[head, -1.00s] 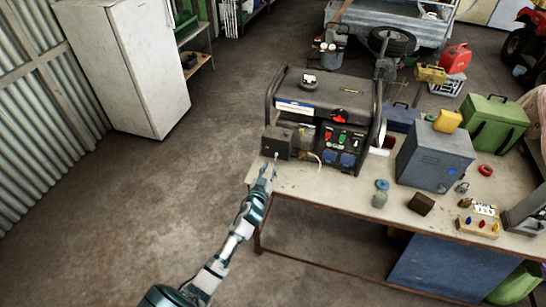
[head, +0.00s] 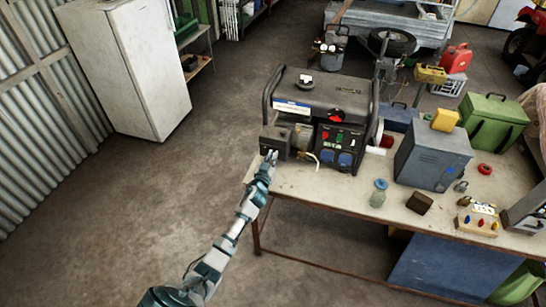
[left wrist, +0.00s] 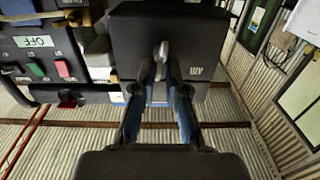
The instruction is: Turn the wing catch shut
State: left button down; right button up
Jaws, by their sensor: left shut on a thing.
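The wing catch (left wrist: 161,54) is a small pale metal tab on the face of a dark box (left wrist: 190,32), seen in the left wrist view. It stands roughly upright in the picture. The box, marked with a small white label, is also in the head view (head: 275,138), at the left end of the black generator (head: 322,100). My left gripper (left wrist: 161,72) is shut on the wing catch, with one finger on each side of it. In the head view my left gripper (head: 270,157) is at the box's front, which hides the catch there. My right gripper is not in view.
The generator stands at the left end of a workbench (head: 330,190). A grey metal box (head: 433,157), a jar (head: 378,194) and a brown block (head: 419,203) are to its right. The floor left of the bench is clear as far as a white fridge (head: 130,70).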

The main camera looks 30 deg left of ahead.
pick_arm(q)
jog(key=shift+a+m, duration=0.1)
jog(key=shift+m, duration=0.2)
jog(key=m, duration=0.5)
jog(key=d+f+m, duration=0.1)
jog(key=m, duration=0.5)
jog(key=d+f+m+b, duration=0.1)
jog(key=m, duration=0.5)
jog(key=shift+w+f, duration=0.1)
jog(key=shift+w, duration=0.05)
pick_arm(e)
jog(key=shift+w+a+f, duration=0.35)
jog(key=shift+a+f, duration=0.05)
pick_arm(q)
jog(key=shift+m, duration=0.3)
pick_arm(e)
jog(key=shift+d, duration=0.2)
